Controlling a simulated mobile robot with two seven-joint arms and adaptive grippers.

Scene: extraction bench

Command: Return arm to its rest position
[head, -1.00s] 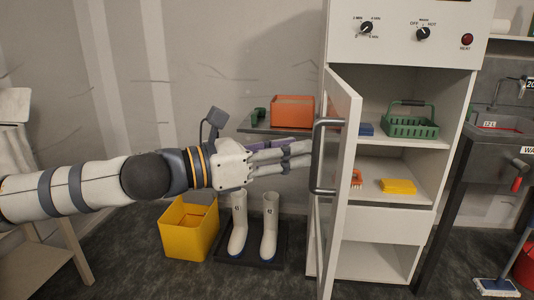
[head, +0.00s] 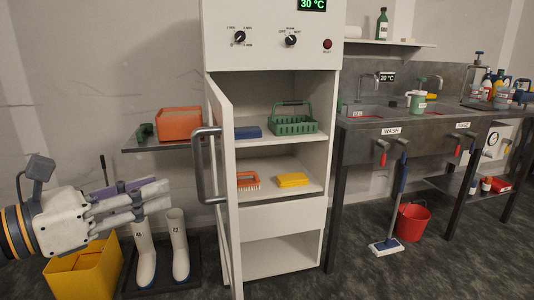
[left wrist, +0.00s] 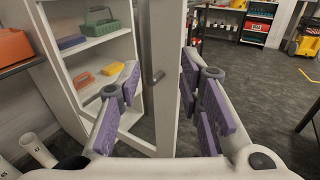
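My left gripper (head: 166,194) is at the left of the head view, pointing right, beside the open cabinet door (head: 223,185). Its fingertips are left of the grey door handle (head: 208,165) with a gap between. In the left wrist view the gripper (left wrist: 160,78) is open, its purple-padded fingers spread with nothing held. The door (left wrist: 175,90) and its handle (left wrist: 151,45) show beyond and between the fingers. My right gripper is in neither view.
The cabinet holds a green basket (head: 293,122), a blue block (head: 247,132), an orange brush (head: 248,181) and a yellow item (head: 292,180). A shelf with an orange box (head: 180,124), white boots (head: 146,255) and a yellow bin (head: 85,271) are near my left arm.

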